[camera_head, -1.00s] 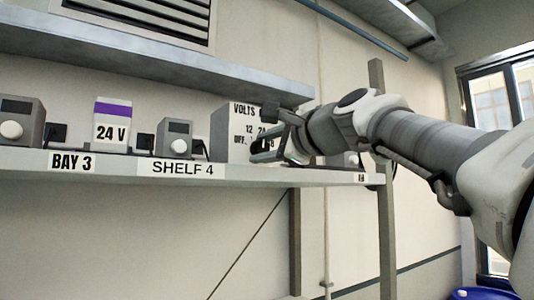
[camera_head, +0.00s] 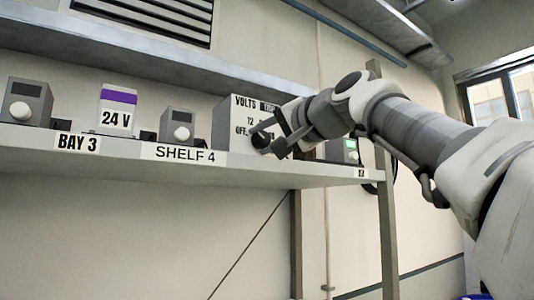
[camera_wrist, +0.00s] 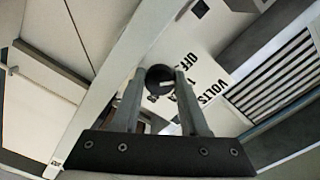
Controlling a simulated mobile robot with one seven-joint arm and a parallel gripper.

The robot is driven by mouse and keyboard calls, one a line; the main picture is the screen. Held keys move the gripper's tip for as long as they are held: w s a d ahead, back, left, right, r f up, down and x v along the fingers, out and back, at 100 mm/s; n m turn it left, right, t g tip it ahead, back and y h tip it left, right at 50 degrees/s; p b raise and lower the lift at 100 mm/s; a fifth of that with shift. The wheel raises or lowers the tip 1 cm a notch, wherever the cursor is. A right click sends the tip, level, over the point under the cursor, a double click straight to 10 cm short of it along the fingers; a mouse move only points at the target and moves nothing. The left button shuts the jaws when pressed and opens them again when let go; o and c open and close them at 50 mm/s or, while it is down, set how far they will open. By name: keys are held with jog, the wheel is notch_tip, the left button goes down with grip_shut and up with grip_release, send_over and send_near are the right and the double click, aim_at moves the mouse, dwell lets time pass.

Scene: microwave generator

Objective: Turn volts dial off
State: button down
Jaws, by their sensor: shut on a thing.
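The grey-white box (camera_head: 228,128) on the shelf carries the printed words VOLTS and OFF and some numbers. Its round black volts dial (camera_wrist: 160,79) sits between my fingertips in the wrist view, with a pale mark on its face. The dial also shows partly in the head view (camera_head: 260,139), behind my fingers. My gripper (camera_head: 266,138) is at the box's front face, shut on the dial. It also shows in the wrist view (camera_wrist: 160,82), one finger on each side of the dial. Part of the printed scale is hidden by my gripper.
The shelf (camera_head: 220,174) bears labels BAY 3 and SHELF 4. Left of the box stand grey units with white knobs (camera_head: 181,134) and a purple-topped 24 V block (camera_head: 117,108). A unit with a green display (camera_head: 350,146) stands to the right. A ledge (camera_head: 200,66) runs above.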

jog(key=shift+f+n+b, duration=0.1)
jog(key=shift+n+b, duration=0.3)
jog(key=shift+n, duration=1.2)
jog(key=c, duration=0.7)
grip_release()
jog(key=b+v, duration=0.3)
jog(key=v, duration=1.4)
jog(key=shift+d+b, duration=0.2)
jog(key=shift+b, duration=0.15)
jog(key=shift+s, duration=0.15)
